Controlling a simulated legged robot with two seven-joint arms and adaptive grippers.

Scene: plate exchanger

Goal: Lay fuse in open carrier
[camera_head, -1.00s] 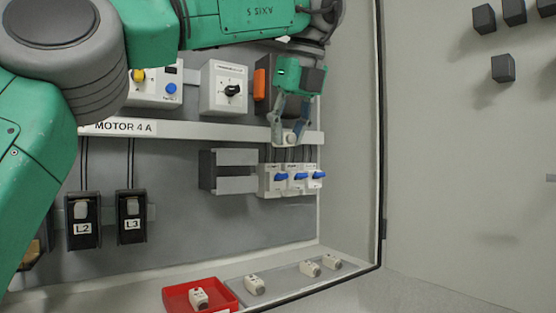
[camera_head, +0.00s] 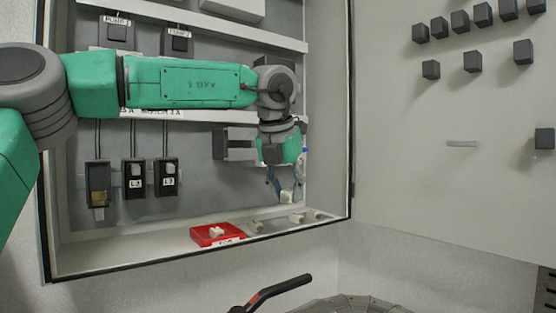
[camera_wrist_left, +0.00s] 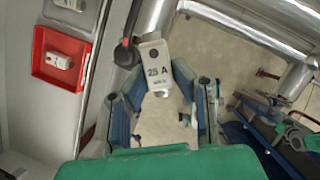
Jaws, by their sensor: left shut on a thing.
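My left gripper (camera_head: 278,180) is shut on a white fuse (camera_head: 287,197), held in front of the cabinet's right side, above the bottom ledge. In the left wrist view the fuse (camera_wrist_left: 154,62) reads 25 A and sticks out beyond the fingers (camera_wrist_left: 160,110). The open carrier (camera_head: 98,192) seems to be the leftmost black holder, with a brass-coloured part showing low down. It is far left of the fuse. The L2 carrier (camera_head: 134,183) and L3 carrier (camera_head: 166,183) beside it look shut. My right gripper is not in view.
A red tray (camera_head: 204,240) with a white fuse in it stands on the bottom ledge; it also shows in the left wrist view (camera_wrist_left: 42,70). Several loose fuses lie right of it. A black-and-red handle (camera_head: 272,291) rises below the cabinet. Space between carriers and gripper looks clear.

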